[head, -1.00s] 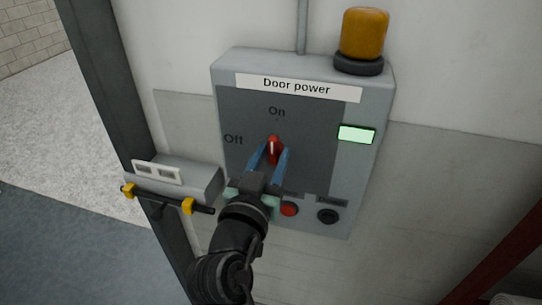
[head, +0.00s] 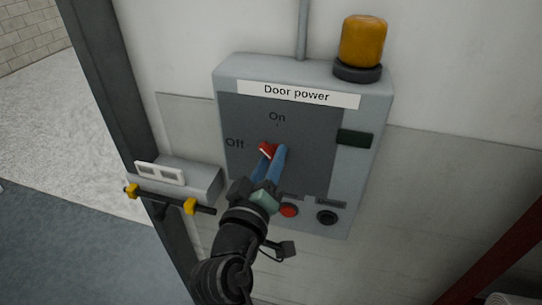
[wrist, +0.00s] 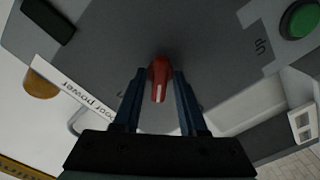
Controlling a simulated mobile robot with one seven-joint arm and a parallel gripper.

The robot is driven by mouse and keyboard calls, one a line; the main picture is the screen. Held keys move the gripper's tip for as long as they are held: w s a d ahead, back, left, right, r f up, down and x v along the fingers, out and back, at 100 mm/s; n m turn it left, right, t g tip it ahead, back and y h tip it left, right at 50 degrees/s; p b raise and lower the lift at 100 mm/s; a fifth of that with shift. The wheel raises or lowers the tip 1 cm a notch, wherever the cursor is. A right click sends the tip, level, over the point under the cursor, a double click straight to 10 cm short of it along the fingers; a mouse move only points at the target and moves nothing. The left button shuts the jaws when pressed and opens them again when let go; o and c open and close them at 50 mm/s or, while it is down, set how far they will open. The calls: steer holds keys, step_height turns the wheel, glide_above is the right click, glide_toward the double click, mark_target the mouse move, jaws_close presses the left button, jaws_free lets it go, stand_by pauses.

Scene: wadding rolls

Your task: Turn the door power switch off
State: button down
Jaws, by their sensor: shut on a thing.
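The door power switch is a red knob (head: 266,150) with a white line, on a grey control box (head: 228,70) labelled "Door power". The knob is turned left from "On", with its line slanted toward the "Off" side. My gripper (head: 274,151) is shut on the knob, with its blue fingers on either side. The wrist view shows the knob (wrist: 159,82) between the two fingers. The fingers hide part of the knob in the head view. The small indicator window (head: 354,138) on the box is dark.
An amber lamp (head: 362,42) stands on top of the box. A red button (head: 289,210) and a black button (head: 327,217) sit below the knob, close to my gripper. A yellow-and-black handle bar (head: 165,199) is at the left.

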steer(key=n+p, duration=0.2)
steer(key=n, duration=0.3)
steer(key=shift+n, duration=0.3)
steer(key=shift+a+f+n+p, duration=0.15)
steer(key=shift+n+p, duration=0.95)
steer(key=shift+n, duration=0.8)
steer(key=c, duration=0.8)
jaws_free()
steer(key=shift+o, duration=0.2)
steer(key=b+v, duration=0.3)
steer(key=v, duration=1)
steer(key=shift+b, duration=0.4)
